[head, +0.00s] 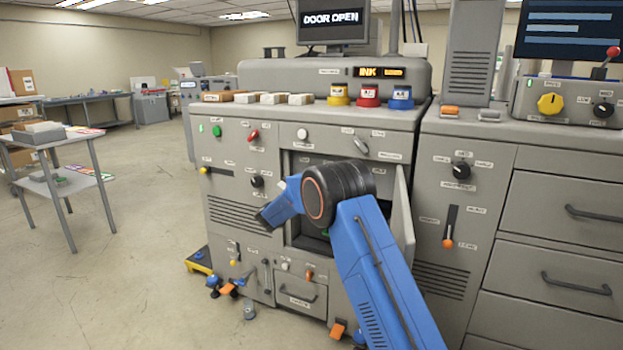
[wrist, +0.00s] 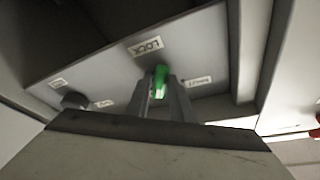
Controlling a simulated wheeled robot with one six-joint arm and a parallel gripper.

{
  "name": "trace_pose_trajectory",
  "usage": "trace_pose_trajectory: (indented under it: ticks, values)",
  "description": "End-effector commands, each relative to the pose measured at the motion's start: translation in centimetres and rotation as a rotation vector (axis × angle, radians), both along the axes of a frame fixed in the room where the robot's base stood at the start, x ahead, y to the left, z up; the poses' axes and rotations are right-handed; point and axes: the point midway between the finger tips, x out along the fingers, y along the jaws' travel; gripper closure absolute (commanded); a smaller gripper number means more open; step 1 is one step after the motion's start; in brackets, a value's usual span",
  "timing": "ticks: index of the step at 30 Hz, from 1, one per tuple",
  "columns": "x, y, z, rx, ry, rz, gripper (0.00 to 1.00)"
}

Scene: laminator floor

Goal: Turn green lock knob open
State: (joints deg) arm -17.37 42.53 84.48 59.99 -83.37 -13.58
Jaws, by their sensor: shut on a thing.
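The green lock knob (wrist: 160,76) shows in the wrist view below a label reading LOCK (wrist: 146,46), on a grey panel inside the machine. My gripper (wrist: 160,88) is shut on the knob, with one finger on each side of it. Its lower part is hidden between the fingers. In the head view my blue arm reaches into the open bay of the grey machine (head: 225,225), and the arm covers most of the bay. Only a speck of green shows there below the arm.
A dark knob (wrist: 75,100) sits left of the green one in the wrist view. The open door (head: 403,215) stands at the bay's right side. A screen (head: 331,20) reads DOOR OPEN. Ink pots, including a red one (head: 368,96), stand on top.

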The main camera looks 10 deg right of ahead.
Motion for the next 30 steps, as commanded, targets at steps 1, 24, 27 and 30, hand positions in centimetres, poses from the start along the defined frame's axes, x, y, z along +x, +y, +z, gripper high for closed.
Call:
trace_pose_trajectory:
  ticks: [1,24,27,30]
  values:
    - [0.03,0.07,-0.04,0.028,-0.020,-0.001,1.00]
    - [0.11,0.16,0.07,0.206,-0.148,0.000,1.00]
    - [0.11,0.15,0.06,0.205,-0.147,-0.001,1.00]
    - [0.11,0.14,0.06,0.205,-0.147,-0.001,1.00]
